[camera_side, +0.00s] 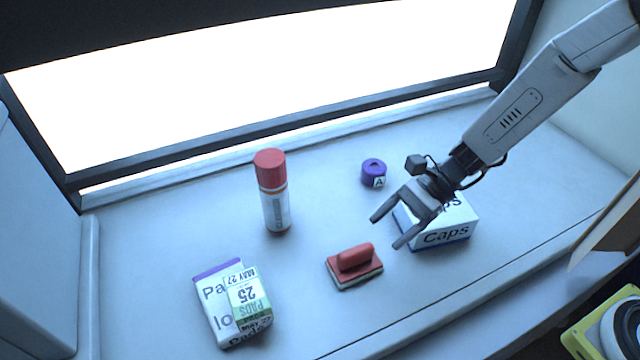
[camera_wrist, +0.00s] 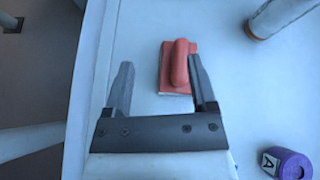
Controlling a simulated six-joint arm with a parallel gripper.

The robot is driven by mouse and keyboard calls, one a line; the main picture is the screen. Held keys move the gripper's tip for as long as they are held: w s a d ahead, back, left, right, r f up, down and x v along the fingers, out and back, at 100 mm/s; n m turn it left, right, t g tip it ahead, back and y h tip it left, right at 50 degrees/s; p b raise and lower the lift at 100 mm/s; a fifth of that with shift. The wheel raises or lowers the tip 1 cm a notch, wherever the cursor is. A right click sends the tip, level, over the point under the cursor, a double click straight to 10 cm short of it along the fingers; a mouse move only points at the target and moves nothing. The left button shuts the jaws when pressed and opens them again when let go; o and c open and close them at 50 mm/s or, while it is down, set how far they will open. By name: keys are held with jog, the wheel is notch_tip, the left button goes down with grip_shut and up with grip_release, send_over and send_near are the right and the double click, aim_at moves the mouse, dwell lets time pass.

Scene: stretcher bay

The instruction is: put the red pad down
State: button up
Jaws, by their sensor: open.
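The red pad (camera_side: 355,267), a flat red block with a rounded handle on top and a pale underside, rests on the white surface near the middle front. My gripper (camera_side: 384,232) is open and empty, above and to the right of the pad in the side view. In the wrist view the red pad (camera_wrist: 179,68) lies beyond the fingertips, nearer the right finger. My gripper (camera_wrist: 162,75) shows both fingers spread there with nothing between them. The pad and fingers look apart.
A white Caps box (camera_side: 446,236) sits behind and below my gripper. A purple labelled roll (camera_side: 373,172) stands farther back. A red-capped bottle (camera_side: 273,190) stands upright left of centre. The surface around the pad is clear.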

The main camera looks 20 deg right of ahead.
jog(key=s+d+r+n+t+h, duration=0.1)
jog(key=s+d+n+t+h, duration=0.1)
jog(key=d+n+h, duration=0.4)
jog(key=s+d+r+n+t+h, duration=0.1)
jog(key=s+d+n+h, duration=0.3)
jog(key=d+n, duration=0.5)
jog(key=d+r+h, duration=0.1)
jog(key=d, duration=0.3)
jog(key=shift+s+r+n+t+h, duration=0.15)
jog(key=shift+r+n+t+h, duration=0.1)
jog(key=shift+n+t+h, duration=0.15)
